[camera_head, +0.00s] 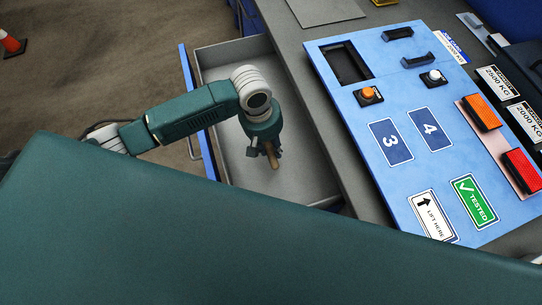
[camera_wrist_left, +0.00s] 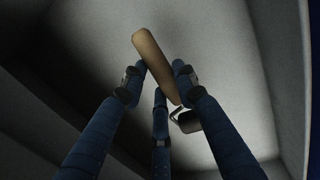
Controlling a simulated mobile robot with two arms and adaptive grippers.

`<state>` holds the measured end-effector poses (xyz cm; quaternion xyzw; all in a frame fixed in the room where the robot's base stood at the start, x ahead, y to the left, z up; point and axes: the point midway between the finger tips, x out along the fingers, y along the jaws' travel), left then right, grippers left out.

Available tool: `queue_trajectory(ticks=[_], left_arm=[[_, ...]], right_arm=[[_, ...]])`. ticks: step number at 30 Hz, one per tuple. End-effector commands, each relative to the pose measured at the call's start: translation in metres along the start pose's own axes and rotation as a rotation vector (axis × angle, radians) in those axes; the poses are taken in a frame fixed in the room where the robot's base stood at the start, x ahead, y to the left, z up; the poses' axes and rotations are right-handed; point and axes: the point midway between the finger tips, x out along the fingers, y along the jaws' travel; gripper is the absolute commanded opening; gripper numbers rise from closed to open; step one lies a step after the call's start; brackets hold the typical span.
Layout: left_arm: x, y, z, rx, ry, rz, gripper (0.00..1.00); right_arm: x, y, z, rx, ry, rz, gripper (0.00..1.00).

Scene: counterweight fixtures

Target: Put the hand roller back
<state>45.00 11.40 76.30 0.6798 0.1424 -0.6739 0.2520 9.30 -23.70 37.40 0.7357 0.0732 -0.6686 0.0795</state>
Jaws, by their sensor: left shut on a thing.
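My left gripper (camera_head: 264,150) reaches down into the open grey drawer (camera_head: 305,165) in the head view. In the left wrist view its fingers (camera_wrist_left: 158,80) are closed around the tan wooden handle (camera_wrist_left: 152,55) of the hand roller. The handle also shows below the gripper in the head view (camera_head: 271,157). A dark part with a bent metal wire, apparently the roller's head (camera_wrist_left: 187,120), shows beside the right finger. The rest of the roller is hidden by the fingers. I cannot tell whether the roller touches the drawer floor. My right gripper is not in view.
The drawer's blue front (camera_head: 188,85) stands out at the left, and its floor looks otherwise clear. A blue panel (camera_head: 405,100) with buttons, labels and a dark rectangular opening lies on the grey counter (camera_head: 312,85) at right.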

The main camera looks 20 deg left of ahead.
Motion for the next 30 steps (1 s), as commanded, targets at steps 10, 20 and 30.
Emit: queue_trajectory(ticks=[10, 20, 30], left_arm=[[0.042, -0.006, -0.001, -0.001, -0.001, 0.000, 0.03], [0.073, -0.010, -0.003, 0.000, 0.000, 0.003, 0.03], [0.074, -0.011, -0.002, -0.001, 0.000, 0.002, 0.47]], right_arm=[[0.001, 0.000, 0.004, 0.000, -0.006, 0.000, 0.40], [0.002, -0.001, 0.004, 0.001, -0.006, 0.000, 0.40], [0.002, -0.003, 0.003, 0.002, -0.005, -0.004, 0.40]])
